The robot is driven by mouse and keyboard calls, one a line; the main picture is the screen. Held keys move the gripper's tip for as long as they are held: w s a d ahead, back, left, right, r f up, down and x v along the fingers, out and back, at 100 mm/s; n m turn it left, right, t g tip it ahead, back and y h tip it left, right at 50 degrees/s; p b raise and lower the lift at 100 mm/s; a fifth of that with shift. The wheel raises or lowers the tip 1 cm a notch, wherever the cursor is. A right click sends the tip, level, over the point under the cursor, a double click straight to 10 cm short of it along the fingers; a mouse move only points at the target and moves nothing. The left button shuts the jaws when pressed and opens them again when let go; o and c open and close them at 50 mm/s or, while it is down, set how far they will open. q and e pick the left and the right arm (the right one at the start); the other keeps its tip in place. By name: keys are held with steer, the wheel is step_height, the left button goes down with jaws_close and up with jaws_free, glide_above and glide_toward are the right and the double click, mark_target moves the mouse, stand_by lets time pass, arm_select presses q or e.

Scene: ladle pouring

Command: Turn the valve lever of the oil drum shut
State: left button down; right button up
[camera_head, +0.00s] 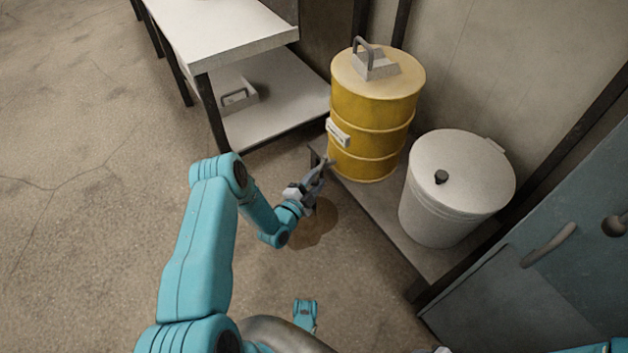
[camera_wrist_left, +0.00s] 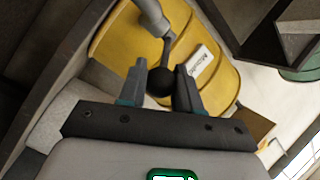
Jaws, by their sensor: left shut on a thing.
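The yellow oil drum (camera_head: 368,118) stands upright on a low platform near the wall, and its side fills much of the left wrist view (camera_wrist_left: 118,42). A grey valve pipe (camera_wrist_left: 150,14) comes off the drum, with a thin lever (camera_wrist_left: 168,48) ending in a black ball knob (camera_wrist_left: 160,84). My left gripper (camera_head: 326,166) is beside the lower front of the drum. In the left wrist view its fingers (camera_wrist_left: 160,80) are closed on the knob from both sides. The lever is mostly hidden by the gripper in the head view.
A brown puddle (camera_head: 313,229) lies on the floor below my left gripper. A white lidded bin (camera_head: 450,205) stands right of the drum on the platform (camera_head: 375,207). A white table (camera_head: 222,32) with a lower shelf (camera_head: 270,125) is at left. Open floor (camera_head: 80,190) lies further left.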

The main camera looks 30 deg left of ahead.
arm_select(q)
steer(key=w+d+n+g+y+b, duration=0.6)
steer(key=n+g+y, duration=0.2)
steer(key=n+y, duration=0.3)
steer(key=shift+d+y, duration=0.35)
steer(key=shift+y, duration=1.35)
arm_select(e)
steer(key=w+f+t, duration=0.1)
steer(key=w+f, duration=0.3)
steer(key=f, duration=0.2)
steer(key=shift+w+d+t, duration=0.2)
steer(key=shift+d+t, duration=0.2)
steer(key=shift+d, duration=0.05)
arm_select(q)
steer(key=shift+w+r, duration=0.1)
arm_select(e)
steer(key=shift+f, duration=0.1)
arm_select(q)
steer(key=c, duration=0.8)
jaws_free()
